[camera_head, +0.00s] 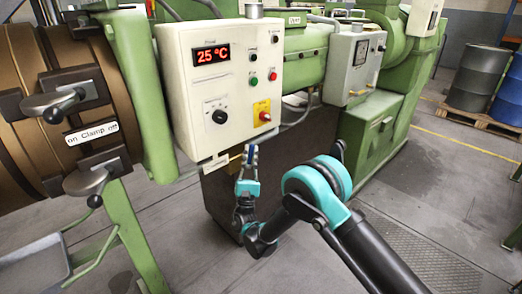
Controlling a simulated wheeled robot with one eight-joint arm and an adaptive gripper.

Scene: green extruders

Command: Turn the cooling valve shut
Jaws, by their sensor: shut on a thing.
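The cooling valve's blue handle (254,156) shows just below the white control box, at the end of a thin brass-coloured pipe (222,160). It stands roughly upright in the picture. My gripper (247,168) reaches up from below and is shut on the blue handle. The fingers hide part of the handle and of the valve body, so the handle's exact angle to the pipe is hard to tell.
The white control box (185,75) with a red "25 °C" display (211,55) hangs just above my gripper. Brown clamp rings (70,130) with levers stand at left. A dark cabinet (290,150) stands close behind. Barrels (477,76) stand on a pallet at far right.

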